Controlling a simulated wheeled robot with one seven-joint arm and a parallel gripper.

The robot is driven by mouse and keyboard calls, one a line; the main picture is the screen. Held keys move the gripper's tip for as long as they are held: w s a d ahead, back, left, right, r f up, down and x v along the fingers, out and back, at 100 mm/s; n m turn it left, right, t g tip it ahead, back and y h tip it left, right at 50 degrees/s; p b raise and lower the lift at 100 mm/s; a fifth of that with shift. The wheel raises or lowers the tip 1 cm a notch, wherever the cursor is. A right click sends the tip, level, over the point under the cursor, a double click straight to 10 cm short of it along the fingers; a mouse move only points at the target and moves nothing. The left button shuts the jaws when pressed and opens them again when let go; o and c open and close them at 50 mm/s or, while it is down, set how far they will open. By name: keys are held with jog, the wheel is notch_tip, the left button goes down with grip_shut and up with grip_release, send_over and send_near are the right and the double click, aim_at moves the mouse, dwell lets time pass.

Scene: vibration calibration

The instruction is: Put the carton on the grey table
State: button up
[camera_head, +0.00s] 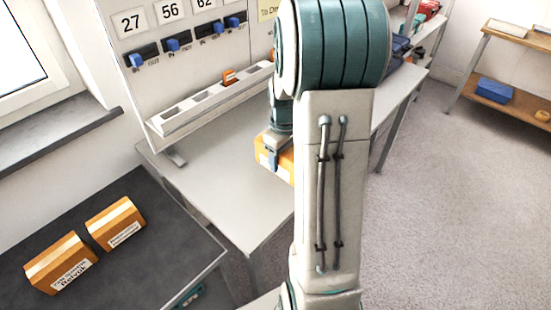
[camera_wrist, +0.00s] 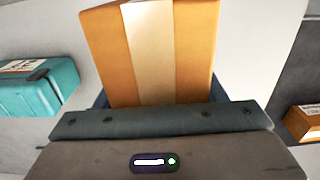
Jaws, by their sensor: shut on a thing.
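An orange carton (camera_head: 284,168) with a pale tape strip is in my gripper (camera_head: 268,150) over the light grey table (camera_head: 225,185). Part of the carton is hidden behind my arm in the head view. In the wrist view the carton (camera_wrist: 148,50) fills the upper middle, and my gripper (camera_wrist: 155,100) is shut on it. I cannot tell whether the carton's underside touches the table.
Two other cartons (camera_head: 62,263) (camera_head: 116,223) lie on the dark table (camera_head: 150,255) at the left. A panel with numbered blue switches (camera_head: 180,45) and a white slotted rack (camera_head: 205,100) stand at the back. A teal case (camera_wrist: 38,88) shows in the wrist view.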

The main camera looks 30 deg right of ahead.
jog(key=w, duration=0.1)
jog(key=w+a+f, duration=0.1)
jog(key=w+f, duration=0.1)
jog(key=shift+w+a+f, duration=0.1)
jog(key=shift+w+a, duration=0.15)
jog(key=shift+w, duration=0.05)
jog(key=shift+f+p, duration=0.35)
jog(key=shift+f, duration=1.7)
jog(key=shift+f, duration=0.2)
jog(key=o, duration=1.4)
jog(key=shift+c, duration=0.2)
